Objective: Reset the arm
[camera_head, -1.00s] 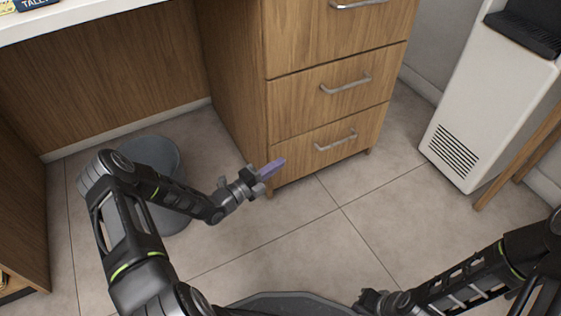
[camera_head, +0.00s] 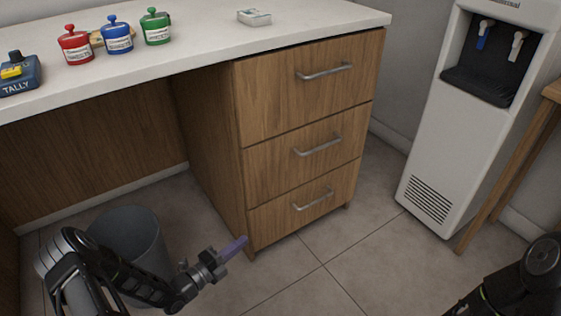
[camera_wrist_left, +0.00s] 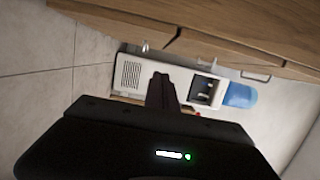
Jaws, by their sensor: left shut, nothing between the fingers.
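My left gripper (camera_head: 232,249) is low over the floor, in front of the bottom left corner of the drawer unit (camera_head: 190,130). Its purple-grey fingers are together with nothing between them, and they point up and right. In the left wrist view the closed fingers (camera_wrist_left: 160,91) show dark in the middle, with the water dispenser beyond them. Part of my right arm shows at the lower right of the head view, but its gripper is out of the picture.
A grey bin (camera_head: 135,235) stands beside my left arm. The counter (camera_head: 200,45) holds red (camera_head: 75,46), blue (camera_head: 117,37) and green (camera_head: 156,28) jars and a tally device (camera_head: 17,74). A water dispenser (camera_head: 415,150) stands right. Floor (camera_head: 310,275) between the arms is clear.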

